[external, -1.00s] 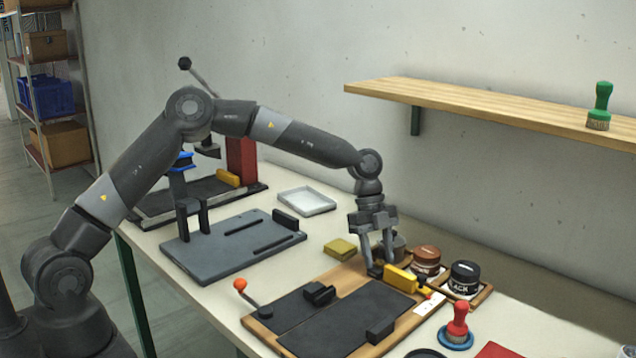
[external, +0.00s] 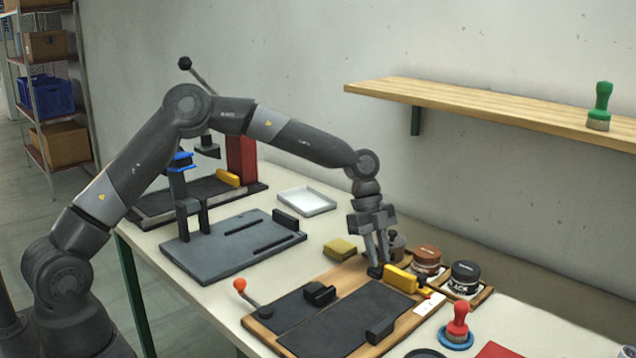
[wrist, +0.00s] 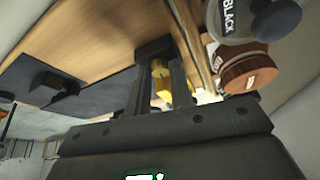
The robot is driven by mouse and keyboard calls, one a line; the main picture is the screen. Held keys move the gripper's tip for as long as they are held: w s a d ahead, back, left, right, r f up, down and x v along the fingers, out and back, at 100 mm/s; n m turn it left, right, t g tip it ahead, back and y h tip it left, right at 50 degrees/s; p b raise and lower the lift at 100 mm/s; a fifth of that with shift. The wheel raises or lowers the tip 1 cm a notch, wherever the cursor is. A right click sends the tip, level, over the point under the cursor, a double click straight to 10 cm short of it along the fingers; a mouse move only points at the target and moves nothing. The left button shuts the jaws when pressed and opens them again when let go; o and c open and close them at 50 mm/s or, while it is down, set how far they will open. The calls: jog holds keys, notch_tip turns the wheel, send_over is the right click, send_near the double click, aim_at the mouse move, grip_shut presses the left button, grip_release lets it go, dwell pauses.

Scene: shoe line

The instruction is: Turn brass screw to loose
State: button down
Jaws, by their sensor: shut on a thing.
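My gripper (external: 377,261) points down at the back edge of the wooden board, over a small black block (external: 375,271) beside the yellow piece (external: 399,279). In the wrist view my two dark fingers (wrist: 160,88) are close together, with the brass screw (wrist: 160,71) between them. The gripper is shut on the screw. The fingers hide most of it, and I cannot tell how far it is turned. The screw is too small and covered to make out in the external view.
The wooden board (external: 262,316) carries dark pads. Close right of the gripper stand a brown-lidded jar (external: 427,258) and a black-lidded jar (external: 465,274). A yellow sponge (external: 340,249) lies to the left. A red-handled brush (external: 457,322) stands at front right. A shelf (external: 480,109) hangs above.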

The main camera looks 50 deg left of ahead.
jog(key=n, duration=0.1)
jog(key=n+t, duration=0.1)
jog(key=n, duration=0.1)
jog(key=n+t, duration=0.1)
jog(key=n, duration=0.1)
jog(key=shift+s+r, duration=0.1)
jog(key=shift+s, duration=0.15)
jog(key=n+t, duration=0.1)
jog(key=n, duration=0.1)
jog(key=n+t, duration=0.1)
jog(key=n, duration=0.2)
jog(key=shift+s+d+n+y, duration=0.2)
jog(key=shift+n+y, duration=0.1)
jog(key=shift+y, duration=0.1)
jog(key=n+y, duration=0.1)
jog(key=n, duration=0.1)
jog(key=n+t, duration=0.1)
jog(key=n, duration=0.2)
jog(key=shift+s+d+y, duration=0.1)
jog(key=shift+d+y, duration=0.1)
jog(key=shift+y, duration=0.2)
jog(key=shift+n+t+y, duration=0.3)
jog(key=shift+n+y, duration=0.3)
jog(key=shift+n, duration=1.2)
jog(key=c, duration=1.3)
grip_release()
jog(key=shift+d, duration=0.1)
